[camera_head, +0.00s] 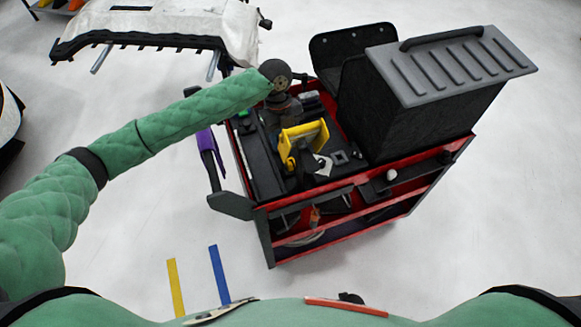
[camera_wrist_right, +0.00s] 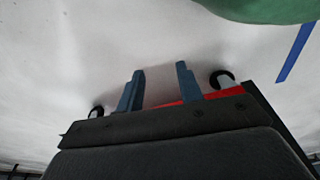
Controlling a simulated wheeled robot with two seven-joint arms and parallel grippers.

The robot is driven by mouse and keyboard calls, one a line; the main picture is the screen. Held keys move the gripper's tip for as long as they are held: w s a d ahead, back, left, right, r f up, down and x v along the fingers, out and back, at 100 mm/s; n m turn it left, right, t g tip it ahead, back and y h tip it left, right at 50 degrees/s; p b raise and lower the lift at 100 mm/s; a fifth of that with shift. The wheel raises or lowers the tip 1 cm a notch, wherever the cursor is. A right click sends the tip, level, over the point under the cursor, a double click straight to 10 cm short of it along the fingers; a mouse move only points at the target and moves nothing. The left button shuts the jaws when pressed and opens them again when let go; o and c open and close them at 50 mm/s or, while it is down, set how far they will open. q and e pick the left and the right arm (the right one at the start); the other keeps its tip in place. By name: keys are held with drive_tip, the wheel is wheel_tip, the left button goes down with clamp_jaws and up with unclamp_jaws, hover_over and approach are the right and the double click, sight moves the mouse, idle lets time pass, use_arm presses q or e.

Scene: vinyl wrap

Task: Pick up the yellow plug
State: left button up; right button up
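A bright yellow piece (camera_head: 305,136), which looks like the plug, shows over the black top of a red-and-black cart (camera_head: 262,172). My left arm reaches in from the left. Its dark left gripper (camera_head: 287,113) is over the cart top, right at the yellow piece's upper left side. The fingers are hidden or too small and dark to tell whether they touch it or are closed. My right gripper (camera_wrist_right: 160,70) shows in the right wrist view with two blue-grey fingers apart and nothing between them.
A black box with a grey ribbed lid (camera_head: 455,65) stands on the cart's right side. A purple item (camera_head: 207,140) hangs at its left side. A white car part (camera_head: 165,25) is at the back left. Yellow and blue strips (camera_head: 218,274) lie on clear floor.

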sight(290, 160)
use_arm(q)
drive_tip(key=p+x, duration=0.4)
drive_tip(key=x, duration=0.2)
drive_tip(key=shift+s+d+f, duration=0.1)
drive_tip(key=shift+d+f, duration=0.1)
drive_tip(key=shift+f, duration=0.5)
drive_tip(key=c, duration=1.1)
use_arm(e)
drive_tip(key=s+d+f, duration=0.3)
drive_tip(key=s+f, duration=0.1)
drive_tip(key=s, duration=0.3)
drive_tip(key=shift+s+f, duration=0.2)
drive_tip(key=shift+f, duration=0.05)
